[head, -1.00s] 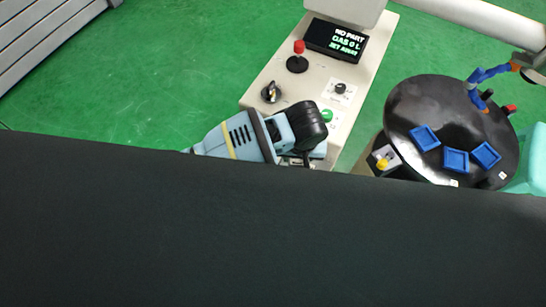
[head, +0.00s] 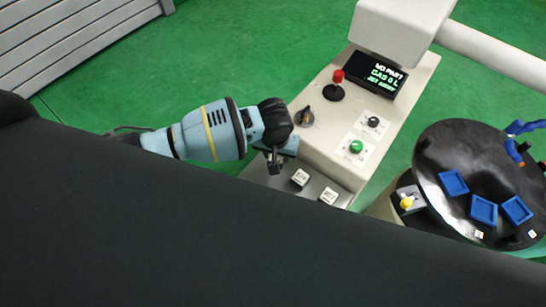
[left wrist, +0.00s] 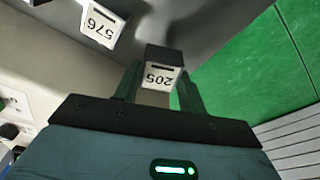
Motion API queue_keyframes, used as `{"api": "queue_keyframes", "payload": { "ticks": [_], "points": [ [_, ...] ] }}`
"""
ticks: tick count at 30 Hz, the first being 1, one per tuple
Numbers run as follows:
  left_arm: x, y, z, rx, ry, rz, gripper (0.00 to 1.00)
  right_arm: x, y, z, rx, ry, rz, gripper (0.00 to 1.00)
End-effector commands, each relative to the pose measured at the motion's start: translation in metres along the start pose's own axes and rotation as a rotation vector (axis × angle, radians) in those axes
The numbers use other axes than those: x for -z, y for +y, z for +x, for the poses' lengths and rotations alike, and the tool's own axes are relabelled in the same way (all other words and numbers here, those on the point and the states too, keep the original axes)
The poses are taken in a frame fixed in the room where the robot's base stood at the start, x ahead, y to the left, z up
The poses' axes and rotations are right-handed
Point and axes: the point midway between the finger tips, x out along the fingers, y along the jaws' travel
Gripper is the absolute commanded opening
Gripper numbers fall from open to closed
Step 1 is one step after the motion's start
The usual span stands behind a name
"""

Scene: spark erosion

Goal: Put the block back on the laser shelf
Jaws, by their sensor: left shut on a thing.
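My left gripper (head: 273,163) is at the front left of the console, over or at the left part of a grey metal shelf (head: 314,186). In the left wrist view its fingers (left wrist: 160,88) are shut on a dark block with a white label reading 205 (left wrist: 161,77). In the head view the held block is mostly hidden by the gripper. Two other white-labelled blocks stand on the shelf to the right, a nearer one (head: 300,177) and a farther one (head: 328,196). The wrist view shows one labelled 576 (left wrist: 103,23). I cannot tell whether the held block touches the shelf.
The console carries a red-topped joystick (head: 337,85), a black knob (head: 304,116), a green button (head: 356,147) and a lit screen (head: 378,76). A black round table (head: 450,150) with blue trays stands at the right. Green floor is clear at the left.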

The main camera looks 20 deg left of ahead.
Motion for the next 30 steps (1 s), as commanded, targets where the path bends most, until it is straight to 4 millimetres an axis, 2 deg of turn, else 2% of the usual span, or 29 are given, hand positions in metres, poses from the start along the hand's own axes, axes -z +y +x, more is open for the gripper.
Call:
{"api": "queue_keyframes", "payload": {
  "ticks": [4, 7, 12, 15, 28, 29, 30],
  "points": [
    [0.003, -0.003, -0.001, 0.0, 0.003, -0.001, 0.0, -0.001, 0.002, 0.0, 0.0, -0.001, -0.007, 0.0],
    [0.008, -0.015, 0.001, 0.002, 0.005, -0.003, 0.0, -0.001, 0.002, 0.0, 0.0, -0.001, -0.009, 0.0],
    [0.001, -0.012, 0.029, 0.0, 0.0, 0.0, 0.0, -0.01, 0.002, 0.001, 0.001, -0.017, -0.007, 0.0],
    [0.001, -0.011, 0.035, -0.001, 0.003, 0.0, 0.0, -0.011, 0.001, 0.001, 0.002, -0.02, -0.004, 0.0],
    [0.0, -0.011, 0.038, -0.002, 0.004, -0.001, 0.0, -0.009, -0.003, 0.002, 0.001, -0.016, 0.011, 0.0],
    [-0.001, -0.012, 0.039, 0.0, 0.002, -0.001, 0.43, -0.009, -0.003, 0.002, 0.001, -0.016, 0.011, 0.0],
    [-0.001, -0.012, 0.039, 0.0, 0.002, -0.001, 0.48, -0.009, -0.003, 0.002, 0.001, -0.016, 0.011, 0.0]
  ]
}}
